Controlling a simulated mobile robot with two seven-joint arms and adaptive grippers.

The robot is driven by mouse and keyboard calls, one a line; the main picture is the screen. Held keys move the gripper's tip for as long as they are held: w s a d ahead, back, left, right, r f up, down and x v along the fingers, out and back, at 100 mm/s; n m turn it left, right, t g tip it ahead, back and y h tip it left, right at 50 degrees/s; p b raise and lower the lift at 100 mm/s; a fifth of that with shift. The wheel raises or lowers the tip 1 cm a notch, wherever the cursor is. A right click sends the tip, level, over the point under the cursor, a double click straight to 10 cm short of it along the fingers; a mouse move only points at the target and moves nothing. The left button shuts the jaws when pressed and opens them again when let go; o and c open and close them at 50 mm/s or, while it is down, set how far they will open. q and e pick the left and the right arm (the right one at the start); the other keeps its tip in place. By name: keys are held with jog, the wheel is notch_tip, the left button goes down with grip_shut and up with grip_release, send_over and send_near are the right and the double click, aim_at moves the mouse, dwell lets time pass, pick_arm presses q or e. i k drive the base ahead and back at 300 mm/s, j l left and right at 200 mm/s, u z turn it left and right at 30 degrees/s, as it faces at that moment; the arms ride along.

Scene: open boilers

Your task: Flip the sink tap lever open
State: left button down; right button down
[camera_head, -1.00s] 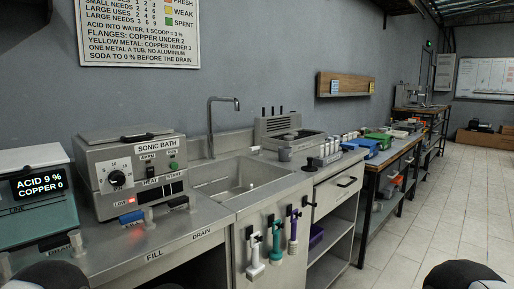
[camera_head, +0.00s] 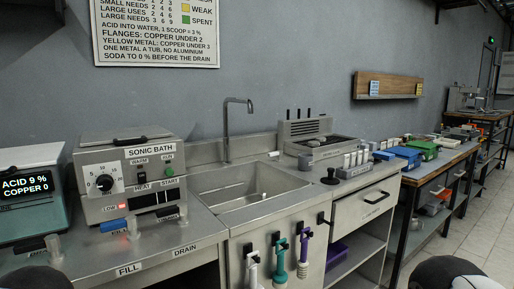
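The grey metal tap (camera_head: 226,130) rises from the back edge of the sink, and its spout bends over to the right. The sink basin (camera_head: 225,197) below it is bare metal, with a small white piece (camera_head: 264,195) near its right wall. A small light fitting (camera_head: 273,154) stands on the back ledge right of the tap; I cannot tell whether it is the tap lever or how it is set. Neither gripper shows. Only dark rounded parts of my arms show at the bottom left and bottom right edges.
The sonic bath (camera_head: 130,180) stands left of the sink, beside a box with a display (camera_head: 28,186). FILL and DRAIN labels mark the counter front. Brushes (camera_head: 280,255) hang below the sink's front edge. A grey slotted unit (camera_head: 305,135) and a black knob (camera_head: 330,176) stand to the right.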

aim_at(279, 153)
jog(key=i+l+u, duration=0.15)
jog(key=l+u, duration=0.25)
jog(key=l, duration=0.3)
jog(key=l+u, duration=0.4)
jog(key=l, duration=0.3)
jog(key=l+u, duration=0.35)
jog(key=l, duration=0.4)
